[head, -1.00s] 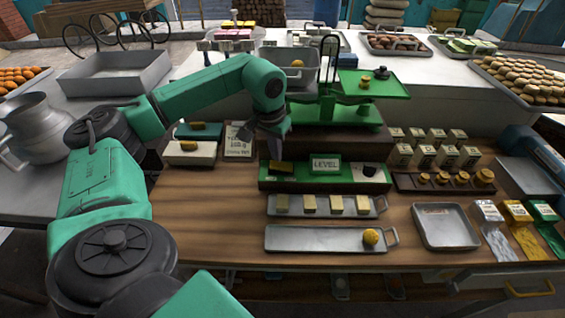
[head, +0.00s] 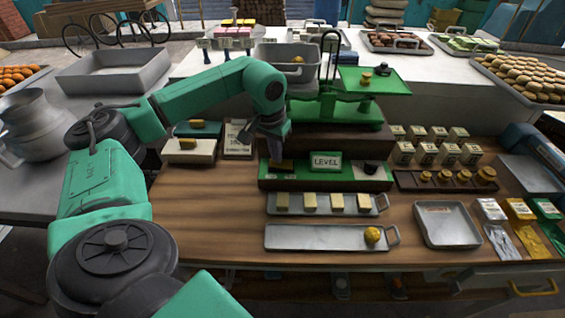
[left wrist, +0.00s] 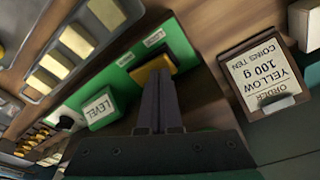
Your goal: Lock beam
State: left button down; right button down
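A green panel (head: 300,180) on a dark base stands at the front of the scale, with a LEVEL sign (head: 326,161) in its middle. A yellow block (left wrist: 182,58) sits at the panel's left end and a dark knob (head: 371,167) at its right end. My left gripper (head: 277,158) points down over the yellow block. In the left wrist view its fingers are together, tips at the block; I cannot tell if they touch it. The green balance (head: 335,112) stands behind, a grey tray on its left side and small weights on its right pan. My right gripper is not in view.
An order card (head: 238,138) and a white block stand left of the panel. A tray of pale yellow blocks (head: 336,203) and a longer tray (head: 300,240) with a yellow ball lie in front. Weights and boxes stand right. The wooden top at front left is bare.

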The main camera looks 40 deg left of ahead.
pick_arm(q)
jog(key=shift+f, duration=0.3)
notch_tip(320, 180, up, 7)
jog(key=p, duration=0.5)
jog(key=shift+r+p, duration=0.1)
jog(key=shift+p, duration=0.25)
